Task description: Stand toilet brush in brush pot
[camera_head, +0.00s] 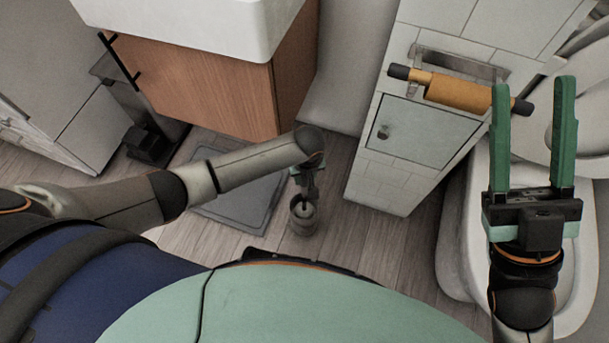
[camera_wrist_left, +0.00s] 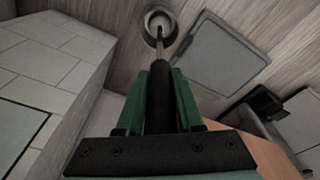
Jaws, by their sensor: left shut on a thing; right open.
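The brush pot (camera_head: 303,214) is a small round grey pot standing on the wooden floor, right of the floor mat. In the left wrist view the pot (camera_wrist_left: 151,36) shows at the top, beyond my fingers. My left gripper (camera_wrist_left: 160,84) is shut on the toilet brush's dark handle (camera_wrist_left: 160,108). The brush's thin shaft (camera_wrist_left: 160,49) reaches away toward the pot, and its far end shows at the pot's mouth. I cannot tell how deep it sits. In the head view my left gripper (camera_head: 308,184) is just above the pot. My right gripper (camera_head: 533,125) is open and empty, over the toilet.
The toilet (camera_head: 464,232) is at the right. A tiled block (camera_head: 392,183) with a brown roll (camera_head: 459,94) stands right of the pot. A wooden cabinet (camera_head: 205,75) under a white basin is behind. A grey mat (camera_head: 240,190) lies left of the pot.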

